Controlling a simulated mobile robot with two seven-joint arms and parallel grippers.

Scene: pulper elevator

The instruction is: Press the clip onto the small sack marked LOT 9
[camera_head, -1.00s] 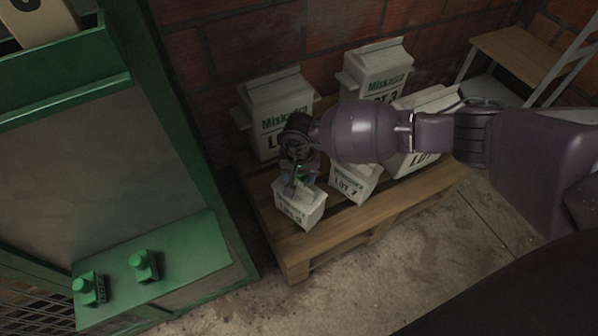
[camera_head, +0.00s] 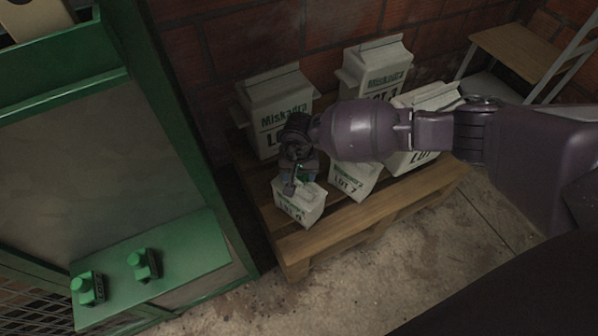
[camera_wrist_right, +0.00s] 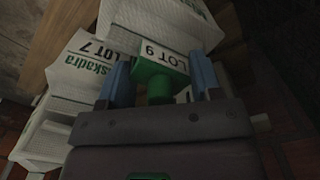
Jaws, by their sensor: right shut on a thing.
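The small white sack marked LOT 9 (camera_head: 297,208) stands at the front left corner of the pallet. My right gripper (camera_head: 298,186) is over its top and hides part of it. In the right wrist view, the two blue fingers (camera_wrist_right: 161,82) are shut on a green clip (camera_wrist_right: 154,82). I cannot tell whether the clip touches the sack. My left gripper is not in view.
The LOT 7 sack (camera_head: 352,183) stands right beside the LOT 9 sack. Larger sacks (camera_head: 274,112) stand behind on the wooden pallet (camera_head: 335,238). Two more green clips (camera_head: 143,265) sit on the green shelf (camera_head: 190,258) at left. The brick wall is behind.

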